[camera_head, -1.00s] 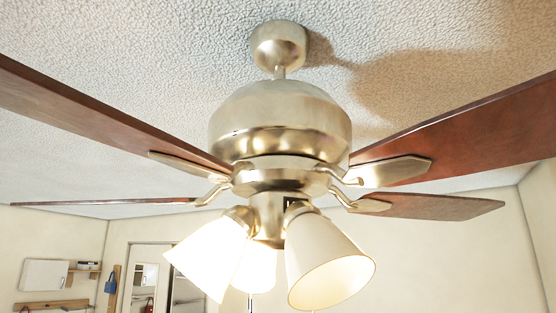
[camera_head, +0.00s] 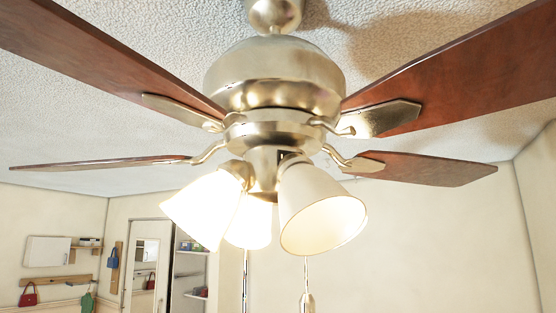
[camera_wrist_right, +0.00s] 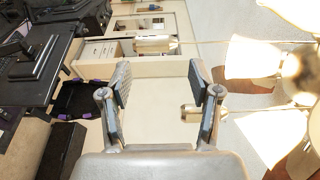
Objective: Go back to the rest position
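My right gripper (camera_wrist_right: 159,78) shows in the right wrist view. Its two dark fingers stand wide apart, with nothing between them but a view of the pale room beyond. My left gripper is in neither view. No gripper shows in the head view, which looks up at a ceiling fan.
The ceiling fan (camera_head: 275,75) has brown blades, lit lamp shades (camera_head: 322,208) and a hanging pull chain (camera_head: 307,302). Shelves (camera_head: 190,270) stand behind at lower left. In the right wrist view, lit shades (camera_wrist_right: 265,60) are at right and a black desk (camera_wrist_right: 30,85) is at left.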

